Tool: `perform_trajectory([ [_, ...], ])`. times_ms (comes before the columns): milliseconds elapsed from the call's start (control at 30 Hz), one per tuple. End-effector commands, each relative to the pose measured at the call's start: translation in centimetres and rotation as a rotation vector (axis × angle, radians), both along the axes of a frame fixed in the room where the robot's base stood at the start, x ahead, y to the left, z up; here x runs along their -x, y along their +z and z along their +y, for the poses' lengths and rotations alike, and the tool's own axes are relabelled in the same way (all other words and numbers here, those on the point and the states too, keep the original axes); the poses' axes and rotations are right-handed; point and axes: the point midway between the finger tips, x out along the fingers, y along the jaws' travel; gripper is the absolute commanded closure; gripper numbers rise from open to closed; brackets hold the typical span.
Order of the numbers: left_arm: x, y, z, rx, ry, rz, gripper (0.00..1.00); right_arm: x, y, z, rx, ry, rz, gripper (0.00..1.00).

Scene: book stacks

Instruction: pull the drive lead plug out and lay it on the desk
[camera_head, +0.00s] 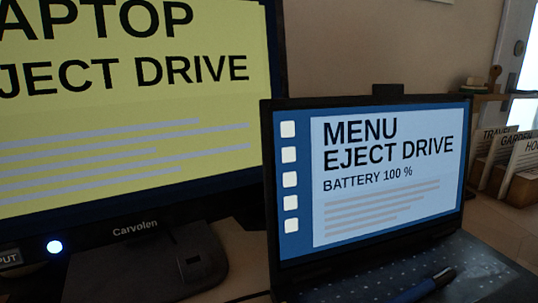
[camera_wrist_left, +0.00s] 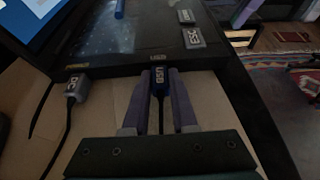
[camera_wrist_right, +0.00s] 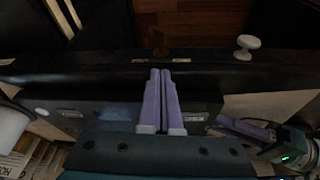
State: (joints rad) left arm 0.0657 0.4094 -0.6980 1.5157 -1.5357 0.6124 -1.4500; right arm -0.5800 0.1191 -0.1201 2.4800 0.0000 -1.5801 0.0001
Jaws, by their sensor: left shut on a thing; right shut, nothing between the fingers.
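In the left wrist view, the drive lead plug (camera_wrist_left: 160,79) is blue with a USB label, and a dark lead runs back from it. It points at the USB-marked edge of the laptop (camera_wrist_left: 205,62). I cannot tell how far it sits in the port. My left gripper (camera_wrist_left: 160,75) is shut on the plug, one finger on each side. In the right wrist view, my right gripper (camera_wrist_right: 160,73) is shut and empty. In the head view, the laptop screen (camera_head: 375,175) reads "EJECT DRIVE"; neither gripper shows there.
A grey DC plug (camera_wrist_left: 76,89) sits left of the blue plug at the laptop edge. A blue pen (camera_head: 428,285) lies on the keyboard. A large monitor (camera_head: 140,110) stands left of the laptop. Bare desk (camera_wrist_left: 110,115) shows in front of the laptop edge.

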Motion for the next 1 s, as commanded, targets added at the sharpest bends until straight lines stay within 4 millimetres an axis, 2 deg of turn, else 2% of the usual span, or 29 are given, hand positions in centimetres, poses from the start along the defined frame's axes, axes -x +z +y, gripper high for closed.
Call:
perform_trajectory([
  [700,0.0,0.0,0.0,0.000,0.000,0.000,1.00,0.0,0.0,0.0,0.001,0.001,0.000,1.00],
  [1000,0.3,-0.1,1.0,-0.001,0.001,0.001,1.00,0.0,-0.2,0.0,0.002,0.002,0.000,1.00],
])
